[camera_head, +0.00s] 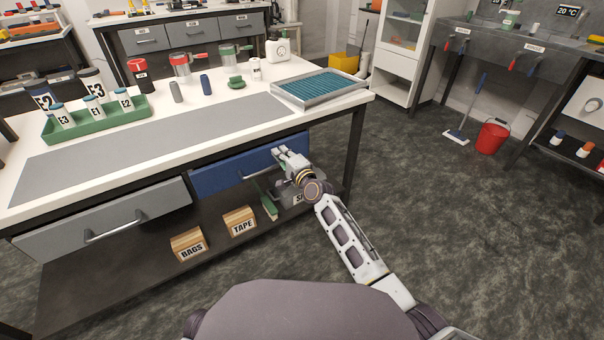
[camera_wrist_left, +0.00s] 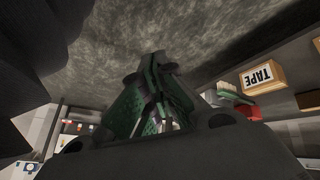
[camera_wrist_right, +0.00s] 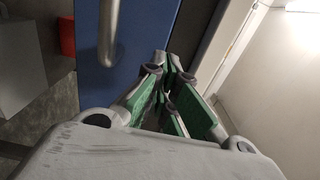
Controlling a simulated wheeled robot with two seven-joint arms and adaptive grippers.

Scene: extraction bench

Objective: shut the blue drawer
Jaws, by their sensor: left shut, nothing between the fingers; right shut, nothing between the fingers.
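The blue drawer (camera_head: 222,174) is under the right half of the white bench, its front looking about level with the grey drawer beside it. I cannot tell whether a small gap stands behind it. My right gripper (camera_head: 279,152) is shut and empty at the right part of the blue front, right of the handle. In the right wrist view the fingertips (camera_wrist_right: 166,68) are close to the blue front (camera_wrist_right: 140,45), beside its metal handle (camera_wrist_right: 108,30); contact is unclear. My left gripper (camera_wrist_left: 156,65) is shut and empty over the dark floor, outside the head view.
The grey drawer (camera_head: 150,210) is left of the blue one. The lower shelf holds a BAGS box (camera_head: 189,244), a TAPE box (camera_head: 239,221) and a green brush (camera_head: 268,207). A tray (camera_head: 318,88) sits on the bench's right end.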

